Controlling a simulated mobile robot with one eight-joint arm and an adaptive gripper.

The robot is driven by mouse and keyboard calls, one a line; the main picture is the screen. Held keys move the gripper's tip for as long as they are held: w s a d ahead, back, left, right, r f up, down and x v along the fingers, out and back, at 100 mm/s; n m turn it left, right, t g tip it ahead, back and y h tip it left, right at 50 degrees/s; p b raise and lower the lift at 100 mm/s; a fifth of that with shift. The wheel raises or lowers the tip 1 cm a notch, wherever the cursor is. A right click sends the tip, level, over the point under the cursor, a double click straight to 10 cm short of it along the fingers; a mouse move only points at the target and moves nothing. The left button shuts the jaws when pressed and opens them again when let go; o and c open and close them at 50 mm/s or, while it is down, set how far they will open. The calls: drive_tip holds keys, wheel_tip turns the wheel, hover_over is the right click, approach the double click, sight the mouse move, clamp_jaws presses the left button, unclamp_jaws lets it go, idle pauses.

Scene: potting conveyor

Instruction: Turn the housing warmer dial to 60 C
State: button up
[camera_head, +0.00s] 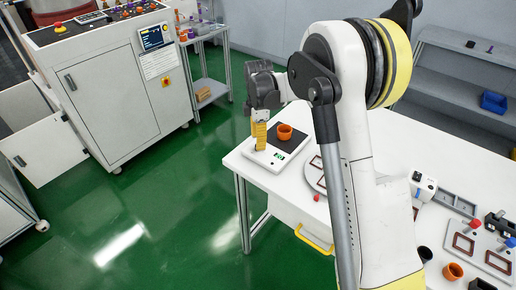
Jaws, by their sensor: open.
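My gripper (260,143), with yellow fingers, points down at the table's left end, over or just beside a white scale-like device with a green display (280,154). Its fingers are open, seen edge-on, and I see nothing held. No dial marked as the housing warmer's can be made out. A plate with dark red frames (484,270) at the right edge, with a red knob beside it, may be the warmer; I cannot tell. No temperature marks are readable.
An orange cup (285,132) stands on the scale-like device. More cups (453,271) and small tools stand at the table's right. The white table (382,150) is clear toward its back. A white control cabinet (110,90) stands at left; green floor lies between.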

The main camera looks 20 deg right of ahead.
drive_tip(key=shift+f+b, duration=0.3)
drive_tip(key=shift+f, duration=1.05)
clamp_jaws()
